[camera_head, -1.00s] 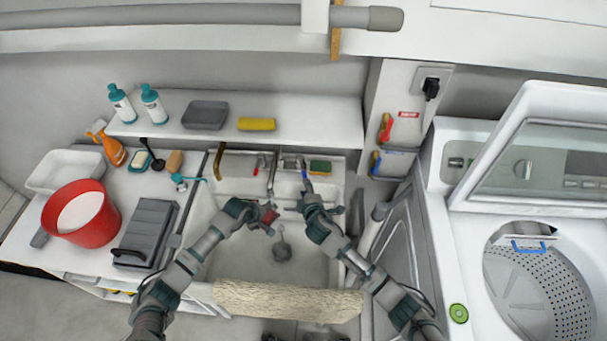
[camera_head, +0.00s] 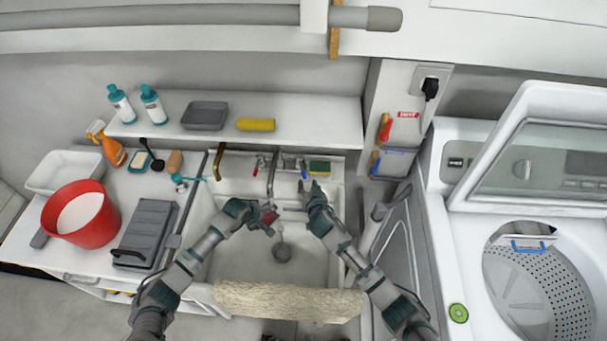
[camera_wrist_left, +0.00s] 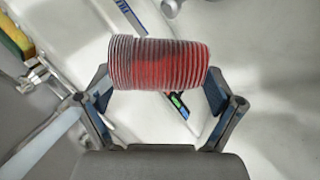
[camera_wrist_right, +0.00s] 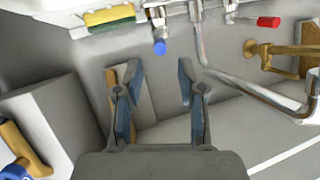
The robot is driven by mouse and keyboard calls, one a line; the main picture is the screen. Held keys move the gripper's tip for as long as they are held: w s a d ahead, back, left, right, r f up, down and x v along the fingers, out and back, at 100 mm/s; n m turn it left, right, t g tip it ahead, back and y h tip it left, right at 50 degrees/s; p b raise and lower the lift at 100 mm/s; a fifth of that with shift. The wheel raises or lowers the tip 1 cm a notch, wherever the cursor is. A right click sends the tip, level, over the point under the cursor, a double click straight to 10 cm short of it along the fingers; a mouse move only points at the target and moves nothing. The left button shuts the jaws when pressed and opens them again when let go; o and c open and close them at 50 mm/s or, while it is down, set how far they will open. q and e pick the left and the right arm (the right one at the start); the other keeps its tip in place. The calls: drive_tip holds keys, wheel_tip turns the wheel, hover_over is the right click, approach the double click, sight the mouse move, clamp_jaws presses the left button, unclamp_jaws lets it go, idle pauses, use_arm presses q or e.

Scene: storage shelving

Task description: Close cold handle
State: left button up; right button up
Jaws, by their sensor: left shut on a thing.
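The blue cold handle (camera_head: 304,173) is on the right side of the faucet at the back of the sink. In the right wrist view its blue tip (camera_wrist_right: 160,47) hangs down from the metal tap body, beyond my fingers. The red handle (camera_wrist_right: 268,22) is on the other side of the spout (camera_wrist_right: 235,78). My right gripper (camera_head: 316,186) is open and empty, just below and right of the cold handle, apart from it. My left gripper (camera_head: 269,216) is shut on a red, ribbed, see-through cup (camera_wrist_left: 160,64) over the sink.
A yellow-green sponge (camera_head: 319,167) lies right of the cold handle. The sink (camera_head: 225,268) is below both grippers, with a drain (camera_head: 282,252) in its floor. A shelf (camera_head: 320,120) runs behind the faucet. A washing machine (camera_head: 450,245) stands to the right.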

sight(305, 178)
drive_tip(key=x, duration=0.8)
drive_tip(key=shift+w+a+f, duration=0.1)
drive_tip(key=shift+w+a, duration=0.1)
clamp_jaws()
